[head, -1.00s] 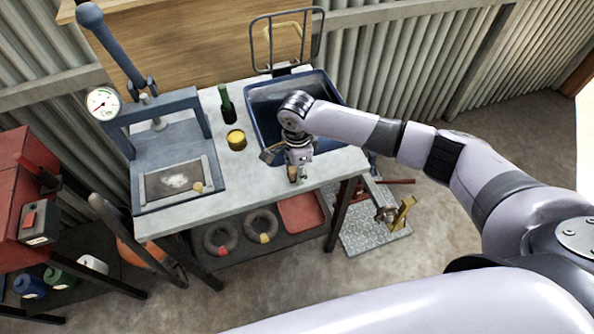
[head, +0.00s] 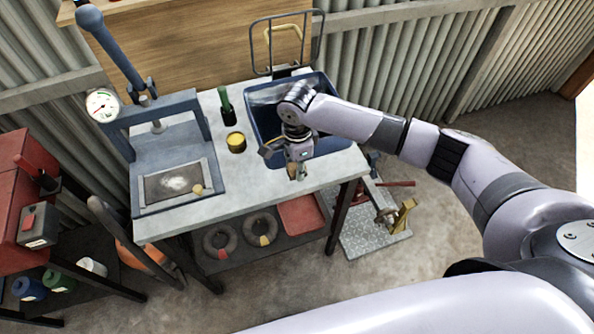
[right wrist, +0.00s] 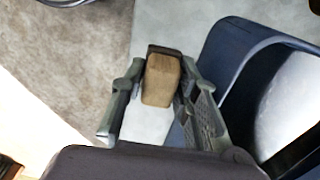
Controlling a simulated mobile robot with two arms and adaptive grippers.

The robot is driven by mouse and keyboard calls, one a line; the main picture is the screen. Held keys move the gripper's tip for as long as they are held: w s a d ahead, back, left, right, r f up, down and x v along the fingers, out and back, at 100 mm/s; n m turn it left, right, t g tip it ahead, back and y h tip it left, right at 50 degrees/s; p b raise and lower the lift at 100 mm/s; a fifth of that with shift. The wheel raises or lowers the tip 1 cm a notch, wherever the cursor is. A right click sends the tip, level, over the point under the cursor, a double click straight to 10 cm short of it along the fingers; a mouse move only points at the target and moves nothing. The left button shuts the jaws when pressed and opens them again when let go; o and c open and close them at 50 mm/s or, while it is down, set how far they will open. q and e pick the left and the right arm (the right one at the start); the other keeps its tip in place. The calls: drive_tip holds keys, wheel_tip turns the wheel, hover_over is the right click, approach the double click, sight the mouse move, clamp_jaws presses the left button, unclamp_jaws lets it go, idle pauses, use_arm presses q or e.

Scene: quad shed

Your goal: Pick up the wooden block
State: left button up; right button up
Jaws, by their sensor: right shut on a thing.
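The wooden block (right wrist: 160,82) is brown and sits between the two fingers of my right gripper (right wrist: 163,62) in the right wrist view. The gripper is shut on it. In the head view my right gripper (head: 297,172) points down over the front part of the grey bench top (head: 258,187), just in front of the blue tub. Only a small tan bit of the block shows there, the rest being hidden by the fingers. I cannot tell for sure how far the block is off the bench. My left gripper is not in view.
The blue tub (head: 335,88) stands right behind the gripper. The front bench edge is close.

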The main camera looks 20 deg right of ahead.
wheel_tip(320, 180, up, 18)
drive_tip(key=b, duration=0.1)
drive_tip(key=shift+f+b, duration=0.25)
drive_tip(key=shift+b, duration=0.15)
